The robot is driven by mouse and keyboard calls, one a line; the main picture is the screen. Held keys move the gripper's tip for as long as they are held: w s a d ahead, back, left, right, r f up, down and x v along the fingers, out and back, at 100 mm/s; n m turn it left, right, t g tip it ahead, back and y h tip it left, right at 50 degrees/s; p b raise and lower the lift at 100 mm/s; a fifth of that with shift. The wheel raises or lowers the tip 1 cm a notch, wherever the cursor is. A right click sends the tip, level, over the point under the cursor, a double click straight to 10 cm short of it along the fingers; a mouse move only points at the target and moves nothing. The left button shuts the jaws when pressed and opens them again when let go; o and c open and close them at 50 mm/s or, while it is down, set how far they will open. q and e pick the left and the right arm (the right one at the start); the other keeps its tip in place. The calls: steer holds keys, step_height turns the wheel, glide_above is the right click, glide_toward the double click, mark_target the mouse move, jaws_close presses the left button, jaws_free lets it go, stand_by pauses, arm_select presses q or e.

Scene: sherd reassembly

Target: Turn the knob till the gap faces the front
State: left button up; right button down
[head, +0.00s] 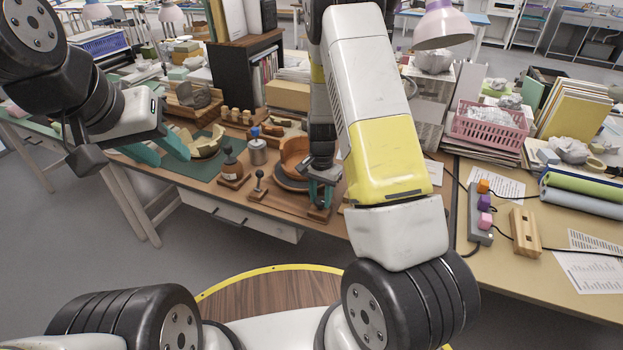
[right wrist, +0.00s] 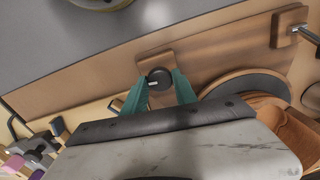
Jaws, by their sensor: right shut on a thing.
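The knob (right wrist: 159,79) is a dark round cap on a small wooden block at the edge of the wooden base. My right gripper (head: 322,182) is shut on it, with one teal finger on each side in the right wrist view. The orange-brown pot (head: 294,153) stands on the dark round turntable (head: 284,182), just left of my right gripper. It also shows in the right wrist view (right wrist: 288,122), partly cut off. My arm hides part of it, and I cannot tell exactly where its gap faces. My left gripper (head: 160,150) is open above the green mat.
Pale sherds (head: 205,146) lie on the green mat (head: 190,168). A power strip (head: 481,212) lies on the right table. Floor is free in front.

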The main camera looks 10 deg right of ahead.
mark_target(320, 201)
steer(key=shift+w+n, duration=0.1)
steer(key=shift+n, duration=0.5)
steer(key=c, duration=1)
jaws_free()
steer(key=shift+r, duration=3.95)
steer(key=shift+r, duration=0.1)
